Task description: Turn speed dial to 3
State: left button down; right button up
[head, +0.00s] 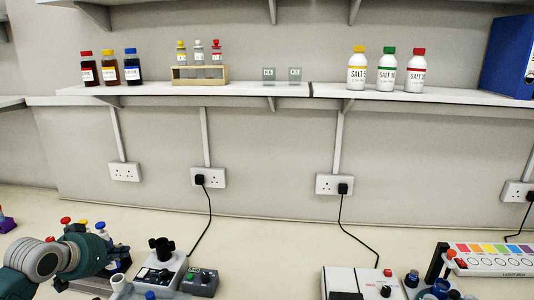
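A pale device with a black top piece (160,252) stands at the bottom edge, left of centre, with small dark controls on its sloping front. A dark grey box (201,281) with a small green display and a knob sits against its right side. A white device (362,283) with a red marking and a dark knob is cut off at the bottom right. I cannot tell which knob is the speed dial, nor read a setting. My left arm comes in at the bottom left, left of the pale device; its fingertips cannot be made out.
Bottles with coloured caps (97,226) stand close by my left arm. A light box (490,259) with coloured squares is at the right. Cables run up to wall sockets (208,178). The bench between the two devices is clear. The shelf (240,90) holds bottles and tubes.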

aim_at(164, 275)
jog(key=k+j, duration=0.1)
jog(key=k, duration=0.8)
